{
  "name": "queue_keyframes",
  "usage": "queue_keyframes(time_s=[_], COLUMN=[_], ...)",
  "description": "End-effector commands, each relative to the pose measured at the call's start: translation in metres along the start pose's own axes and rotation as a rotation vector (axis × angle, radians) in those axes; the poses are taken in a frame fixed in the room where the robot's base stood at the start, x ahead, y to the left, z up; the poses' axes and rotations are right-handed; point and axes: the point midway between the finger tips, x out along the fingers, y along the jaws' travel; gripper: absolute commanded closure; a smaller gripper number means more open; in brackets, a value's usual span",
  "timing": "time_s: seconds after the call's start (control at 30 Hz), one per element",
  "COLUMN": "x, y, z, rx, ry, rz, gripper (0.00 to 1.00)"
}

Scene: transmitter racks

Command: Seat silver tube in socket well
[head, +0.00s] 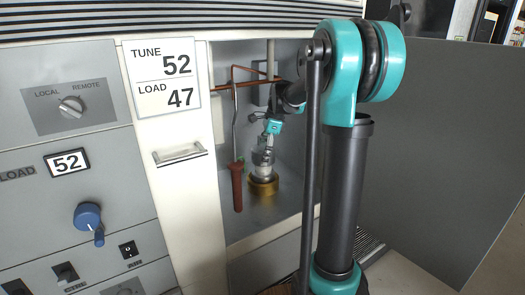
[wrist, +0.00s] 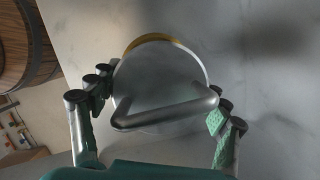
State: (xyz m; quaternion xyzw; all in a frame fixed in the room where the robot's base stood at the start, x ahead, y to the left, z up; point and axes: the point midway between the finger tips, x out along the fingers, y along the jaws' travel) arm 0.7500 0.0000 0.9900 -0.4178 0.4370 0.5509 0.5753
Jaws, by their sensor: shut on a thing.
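The silver tube (head: 263,159) stands upright inside the cabinet bay, directly above the brass socket well (head: 263,186). Its lower end meets or sits within the brass ring; I cannot tell how deep. My gripper (head: 267,142) comes from above and is shut on the tube's upper part. In the wrist view the tube's round top (wrist: 160,75) with its bent grey handle lies between the two fingers of my gripper (wrist: 160,92). A sliver of the brass socket well (wrist: 150,40) shows past the tube's far edge.
A hook rod with a red-brown handle (head: 237,187) hangs just left of the tube. A copper pipe (head: 245,84) crosses the bay behind. The white panel (head: 178,140) bounds the bay on the left; a large grey panel (head: 430,150) stands at right.

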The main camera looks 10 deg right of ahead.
Motion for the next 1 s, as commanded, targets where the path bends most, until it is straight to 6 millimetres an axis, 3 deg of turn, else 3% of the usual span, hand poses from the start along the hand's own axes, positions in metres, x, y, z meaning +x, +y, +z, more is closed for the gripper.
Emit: queue_keyframes(time_s=[0.3,0.77,0.8,0.93,1.0], x=[0.033,0.038,0.038,0.038,0.038], y=[0.000,0.000,-0.001,0.000,0.000], z=[-0.009,-0.010,-0.011,-0.011,-0.011], rx=[0.000,-0.001,-0.001,0.000,0.000], ry=[-0.001,-0.001,0.000,0.000,0.000], rz=[0.000,0.000,0.000,0.000,0.000], gripper=[0.84,0.84,0.20,0.04,0.03])
